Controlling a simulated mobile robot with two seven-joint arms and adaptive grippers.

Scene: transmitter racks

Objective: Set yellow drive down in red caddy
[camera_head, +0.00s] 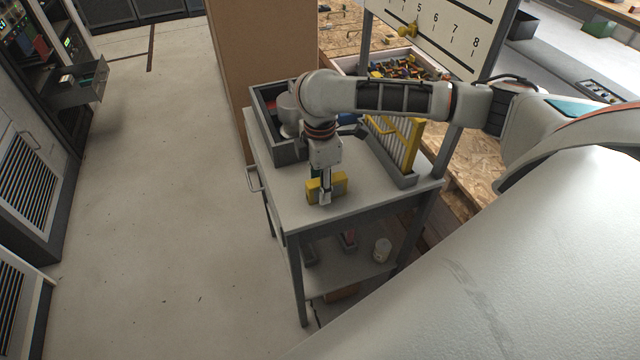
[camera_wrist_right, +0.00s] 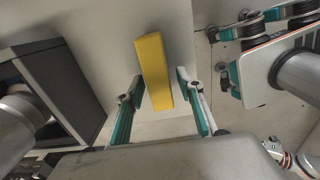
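The yellow drive (camera_head: 313,191) stands on the grey top of a cart, under my right gripper (camera_head: 325,197). In the right wrist view the drive (camera_wrist_right: 156,72) is a long yellow block between the two teal-edged fingers of my right gripper (camera_wrist_right: 160,80). The fingers are apart, with a narrow gap showing on each side of the drive. A grey open bin (camera_head: 290,152) with something red inside stands at the left back of the cart, partly hidden by my arm. I cannot tell whether that red is the caddy. My left gripper is not in view.
A rack with a yellow end panel (camera_head: 413,146) stands at the cart's right back. The lower shelf (camera_head: 350,275) holds a white canister (camera_head: 382,250) and small dark and red items. A numbered board (camera_head: 440,30) rises behind. The cart top's front is clear.

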